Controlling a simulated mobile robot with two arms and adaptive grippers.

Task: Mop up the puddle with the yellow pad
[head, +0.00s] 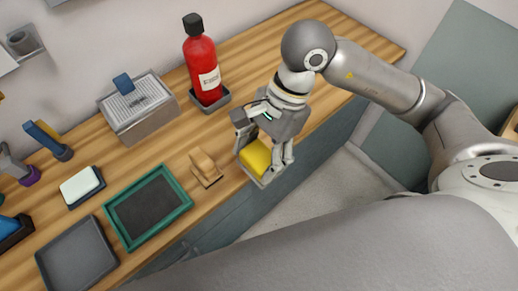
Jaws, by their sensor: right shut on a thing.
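In the head view the yellow pad (256,157) is at the front edge of the wooden counter, right of the middle. My right gripper (263,158) comes down over it from above, with a finger on either side, and is shut on it. The pad sits at a shallow grey tray or holder (267,182); I cannot tell whether it rests in it or is just above it. I cannot make out a puddle. My left gripper is not in view.
A red bottle (203,65) stands in a grey holder behind. A small wooden block (205,168), a green-rimmed tray (184,206), a grey tray (77,256), a white pad (80,187) and a grey box (140,110) stand to the left. The counter's right end (345,45) is clear.

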